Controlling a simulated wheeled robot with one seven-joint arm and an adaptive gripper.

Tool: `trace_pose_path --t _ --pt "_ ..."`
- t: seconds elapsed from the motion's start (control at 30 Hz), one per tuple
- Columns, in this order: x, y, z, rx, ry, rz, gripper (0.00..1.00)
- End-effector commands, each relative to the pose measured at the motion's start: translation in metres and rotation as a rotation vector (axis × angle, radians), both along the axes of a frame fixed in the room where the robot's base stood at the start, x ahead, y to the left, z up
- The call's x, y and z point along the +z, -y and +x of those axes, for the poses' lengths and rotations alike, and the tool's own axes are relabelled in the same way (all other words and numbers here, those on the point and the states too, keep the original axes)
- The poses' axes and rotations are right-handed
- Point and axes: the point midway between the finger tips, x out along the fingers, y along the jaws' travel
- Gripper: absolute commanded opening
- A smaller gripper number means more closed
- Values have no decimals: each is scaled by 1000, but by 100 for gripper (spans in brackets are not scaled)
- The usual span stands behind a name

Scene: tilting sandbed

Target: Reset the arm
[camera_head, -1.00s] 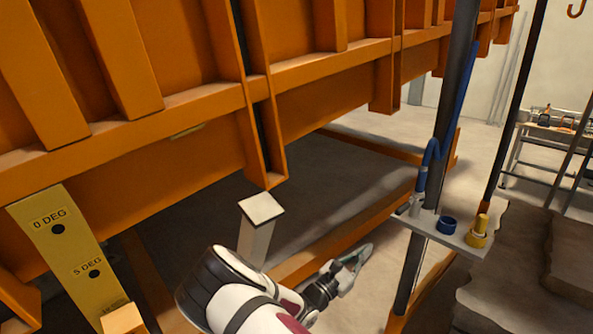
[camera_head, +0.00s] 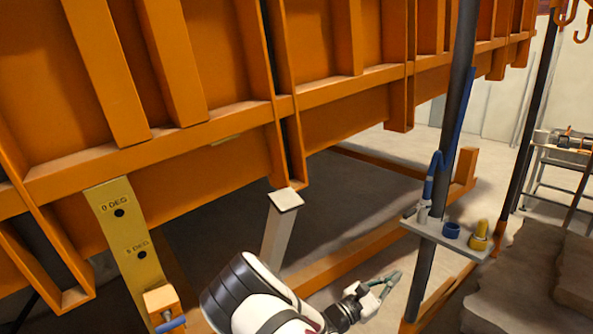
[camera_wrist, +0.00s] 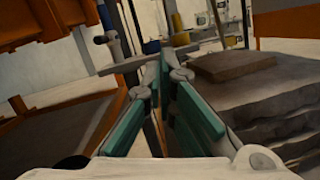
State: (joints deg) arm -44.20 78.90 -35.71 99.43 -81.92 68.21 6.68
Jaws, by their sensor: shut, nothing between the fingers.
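My gripper (camera_head: 388,284) shows at the lower middle of the head view, at the end of my white and black arm. Its fingers are shut with nothing between them. It is in free air, left of the dark post and below the small shelf. In the wrist view the green-padded fingers (camera_wrist: 167,75) point ahead toward the shelf, apart from it. The pads look close together at the far end.
The orange sandbed frame (camera_head: 235,120) fills the upper left. A yellow angle plate (camera_head: 128,235) hangs at left. A shelf (camera_head: 440,238) on the dark post (camera_head: 455,130) carries blue and yellow fittings. Grey stone slabs (camera_head: 535,265) lie at right. A pale post (camera_head: 278,235) stands behind my arm.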

Motion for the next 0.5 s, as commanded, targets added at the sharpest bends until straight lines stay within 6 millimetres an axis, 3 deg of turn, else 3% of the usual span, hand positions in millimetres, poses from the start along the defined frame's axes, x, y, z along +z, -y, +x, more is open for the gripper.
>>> trace_pose_path --t 0.27,0.5 --pt "21 20 -20 -118 52 119 0" --pt "47 44 -53 -282 126 296 0"
